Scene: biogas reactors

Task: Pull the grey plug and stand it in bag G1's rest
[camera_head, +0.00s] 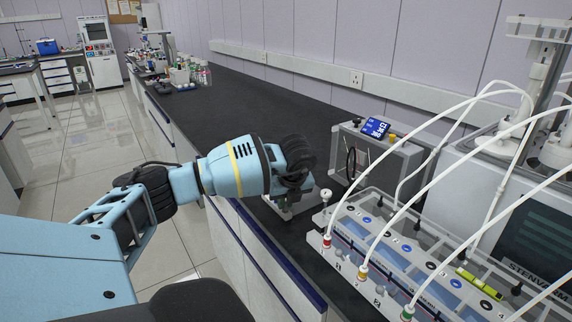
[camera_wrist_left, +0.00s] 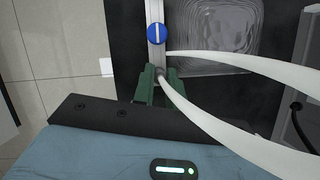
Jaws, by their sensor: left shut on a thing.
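My left gripper (camera_head: 302,185) is over the counter's front edge; its wrist hides its fingers in the head view. In the left wrist view the green fingers (camera_wrist_left: 160,88) are shut on a small grey piece at the end of a white tube, which looks like the grey plug (camera_wrist_left: 159,73). A clear, wrinkled bag (camera_wrist_left: 215,38) lies flat beyond the fingers. A pale strip with a round blue knob (camera_wrist_left: 156,33) runs along its left side. I cannot read a G1 label or pick out the rest. My right gripper is not in view.
A clear rack (camera_head: 400,270) with white tubes in red, yellow and green fittings stands at the front right. A grey case with a blue display (camera_head: 376,128) stands behind it. The dark counter (camera_head: 250,100) is bare toward the back; bottles (camera_head: 190,73) stand far off.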

